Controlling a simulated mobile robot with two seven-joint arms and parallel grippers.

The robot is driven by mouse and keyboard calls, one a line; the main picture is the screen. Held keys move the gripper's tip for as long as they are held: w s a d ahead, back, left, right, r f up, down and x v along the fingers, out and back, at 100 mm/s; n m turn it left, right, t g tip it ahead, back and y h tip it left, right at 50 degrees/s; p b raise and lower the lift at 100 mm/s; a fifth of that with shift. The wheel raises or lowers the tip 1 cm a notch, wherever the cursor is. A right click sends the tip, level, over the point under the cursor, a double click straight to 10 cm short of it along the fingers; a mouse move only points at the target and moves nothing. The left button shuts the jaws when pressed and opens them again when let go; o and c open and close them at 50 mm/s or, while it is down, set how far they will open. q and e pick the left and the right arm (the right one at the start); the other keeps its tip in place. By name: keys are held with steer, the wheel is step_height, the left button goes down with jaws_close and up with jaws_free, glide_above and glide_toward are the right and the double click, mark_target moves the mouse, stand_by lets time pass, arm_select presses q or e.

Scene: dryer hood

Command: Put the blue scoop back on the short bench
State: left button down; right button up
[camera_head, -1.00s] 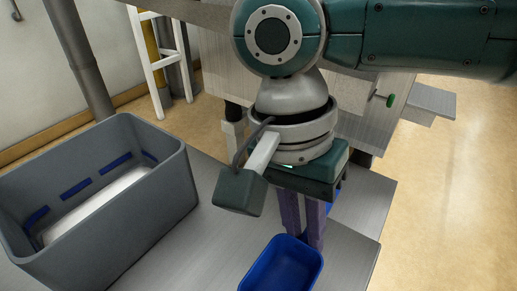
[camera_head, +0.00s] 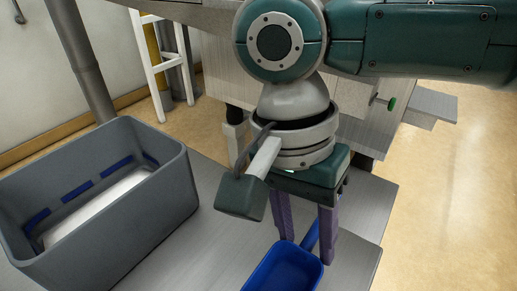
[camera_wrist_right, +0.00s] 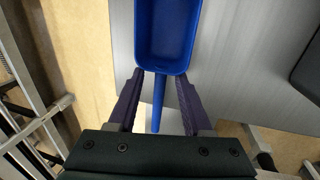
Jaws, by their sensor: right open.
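The blue scoop (camera_head: 283,272) lies on a grey metal worktop (camera_head: 225,250) at the bottom of the head view, its bowl facing up. Its handle points back between the purple fingers of my right gripper (camera_head: 307,250). In the right wrist view the scoop's bowl (camera_wrist_right: 167,30) is just past the fingertips, and the handle runs between the spread fingers (camera_wrist_right: 159,77). The gripper is open, with gaps visible beside the handle. I cannot tell from these views whether this worktop is the short bench. My left gripper is not in view.
A large grey bin (camera_head: 95,215) with blue slots stands left of the scoop. The floor at right is clear.

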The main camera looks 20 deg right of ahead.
arm_select(q)
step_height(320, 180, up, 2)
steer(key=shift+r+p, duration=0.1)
steer(key=shift+p, duration=0.95)
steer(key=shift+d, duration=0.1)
arm_select(e)
steer(key=v, duration=1.2)
